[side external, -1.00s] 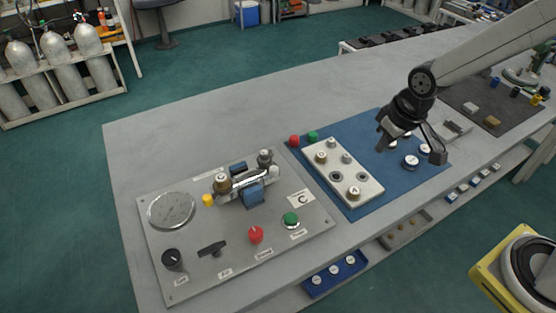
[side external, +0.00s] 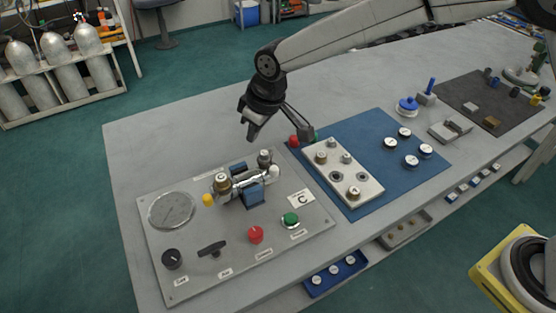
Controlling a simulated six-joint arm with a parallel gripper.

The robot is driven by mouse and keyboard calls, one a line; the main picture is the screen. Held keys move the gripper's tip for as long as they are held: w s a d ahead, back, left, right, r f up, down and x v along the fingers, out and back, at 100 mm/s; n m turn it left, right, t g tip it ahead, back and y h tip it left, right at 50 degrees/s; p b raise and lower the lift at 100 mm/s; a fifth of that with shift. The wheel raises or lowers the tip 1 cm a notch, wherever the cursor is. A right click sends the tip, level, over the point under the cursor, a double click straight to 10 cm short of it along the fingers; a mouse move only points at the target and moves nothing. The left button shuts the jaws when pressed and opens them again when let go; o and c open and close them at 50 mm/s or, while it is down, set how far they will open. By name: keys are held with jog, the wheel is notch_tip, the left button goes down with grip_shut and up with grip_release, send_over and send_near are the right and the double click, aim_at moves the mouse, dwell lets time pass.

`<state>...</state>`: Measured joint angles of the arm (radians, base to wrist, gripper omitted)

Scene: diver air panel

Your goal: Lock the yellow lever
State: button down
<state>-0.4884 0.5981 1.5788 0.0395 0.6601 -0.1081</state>
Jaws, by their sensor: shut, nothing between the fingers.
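The yellow lever shows as a small yellow end (side external: 208,200) at the left of the valve assembly (side external: 250,188) on the grey air panel (side external: 180,280). My gripper (side external: 253,133) is shut and empty, in the air above and behind the valve assembly, apart from the yellow end. A dark bracket beside it reaches down to the right.
The panel also carries a gauge (side external: 172,210), a black knob (side external: 172,259), a black T-handle (side external: 212,249), a red knob (side external: 256,235) and a green button (side external: 291,219). A white block with fittings (side external: 342,172) stands on a blue mat (side external: 372,130) to the right.

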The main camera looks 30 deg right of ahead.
aim_at(211, 197)
jog(key=a+n, duration=0.2)
jog(key=a, duration=1.2)
jog(key=shift+a+f+n+y, duration=0.3)
jog(key=shift+y, duration=0.1)
jog(key=shift+f, duration=0.15)
jog(key=x, duration=0.9)
jog(key=shift+f, duration=0.4)
jog(key=shift+s+d, duration=1.4)
